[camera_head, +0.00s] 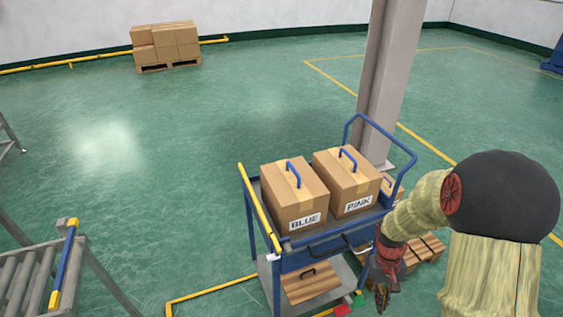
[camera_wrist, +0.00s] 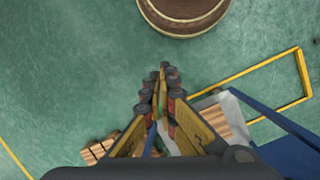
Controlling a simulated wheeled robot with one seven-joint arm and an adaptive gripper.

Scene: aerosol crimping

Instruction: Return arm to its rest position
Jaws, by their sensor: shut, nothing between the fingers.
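My gripper (camera_head: 382,297) hangs at the end of my arm, pointing down, to the right of the blue cart's front edge in the head view. In the wrist view my gripper (camera_wrist: 161,88) has its fingers together with nothing between them. The cart (camera_head: 290,262) carries two cardboard boxes with blue handles. The left box (camera_head: 292,196) is labelled BLUE and the right box (camera_head: 346,181) is labelled PINK. My gripper is apart from both boxes. In the wrist view part of the cart (camera_wrist: 289,152) shows at the lower right.
A grey column (camera_head: 388,80) stands behind the cart. A roller conveyor (camera_head: 35,275) is at the lower left. A pallet of boxes (camera_head: 168,46) stands by the far wall. Wooden slats (camera_head: 428,248) lie low behind my wrist. The green floor left of the cart is clear.

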